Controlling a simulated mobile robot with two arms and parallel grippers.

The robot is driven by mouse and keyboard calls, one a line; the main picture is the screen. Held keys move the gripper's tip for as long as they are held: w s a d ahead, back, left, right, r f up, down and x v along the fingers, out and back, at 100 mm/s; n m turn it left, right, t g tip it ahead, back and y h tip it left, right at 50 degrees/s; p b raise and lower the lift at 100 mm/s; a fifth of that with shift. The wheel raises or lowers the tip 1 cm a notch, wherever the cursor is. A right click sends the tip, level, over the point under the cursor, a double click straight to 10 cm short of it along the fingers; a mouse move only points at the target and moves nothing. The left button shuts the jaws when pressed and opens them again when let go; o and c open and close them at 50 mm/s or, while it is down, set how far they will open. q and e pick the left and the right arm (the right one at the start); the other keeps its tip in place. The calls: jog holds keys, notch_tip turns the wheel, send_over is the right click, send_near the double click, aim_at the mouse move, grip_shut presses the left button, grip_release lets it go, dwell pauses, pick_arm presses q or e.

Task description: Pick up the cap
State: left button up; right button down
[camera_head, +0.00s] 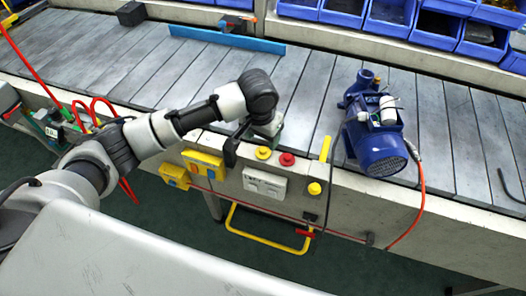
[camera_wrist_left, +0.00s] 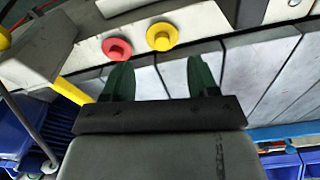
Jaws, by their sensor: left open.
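I cannot make out a cap for certain in either view. A blue pump (camera_head: 375,140) with a pale box on top stands on the slatted conveyor. The edge of its ribbed blue body (camera_wrist_left: 42,135) shows at the left of the left wrist view. My left gripper (camera_head: 272,137) is low at the conveyor's front edge, left of the pump and behind the buttons. In the left wrist view its two green fingers (camera_wrist_left: 160,75) are apart, with only grey slats between them. My arm hides part of the surface beneath it. My right gripper is not in view.
A red button (camera_head: 287,159), yellow buttons (camera_head: 263,153) and a yellow upright strip (camera_head: 325,148) line the front edge. A red hose (camera_head: 421,190) hangs from the pump. Blue bins (camera_head: 388,18) and a blue bar (camera_head: 228,39) are behind. The slats right of the pump are mostly clear.

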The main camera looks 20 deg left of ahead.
aim_at(263, 150)
pick_arm(q)
jog(key=f, duration=0.6)
jog(key=shift+w+a+f, duration=0.1)
jog(key=shift+w+f, duration=0.15)
jog(key=shift+w, duration=0.05)
jog(key=c, duration=0.7)
